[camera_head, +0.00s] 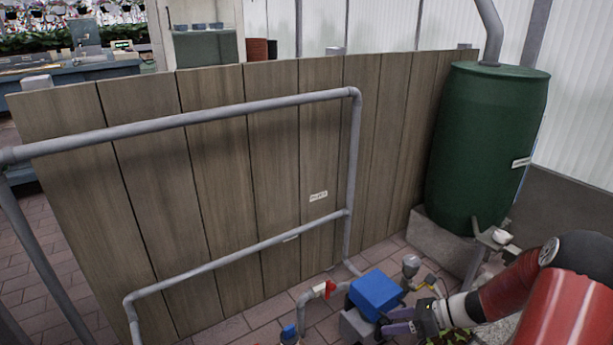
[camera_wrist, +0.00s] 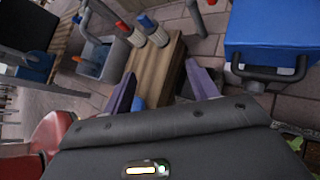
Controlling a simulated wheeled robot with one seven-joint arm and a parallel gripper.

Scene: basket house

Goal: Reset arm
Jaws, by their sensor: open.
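My gripper (camera_head: 399,320) is at the lower right in the head view, at the end of my red and black arm, which comes in from the right. Its purple fingers are close to the right side of a blue-topped box (camera_head: 377,290); I cannot tell whether they touch it. In the wrist view my gripper (camera_wrist: 163,90) is open, with its two purple fingers spread and nothing held between them. A wooden surface (camera_wrist: 155,70) shows beyond and between the fingers. The blue-topped box, with a dark handle, is to the right in the wrist view (camera_wrist: 270,30).
A wooden panel fence (camera_head: 230,170) with grey pipes (camera_head: 200,115) stands ahead. A green barrel (camera_head: 485,150) stands at the right on a concrete block. A red-handled valve (camera_head: 328,288) is left of the box. A grey caddy (camera_wrist: 97,60) holds tools in the wrist view.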

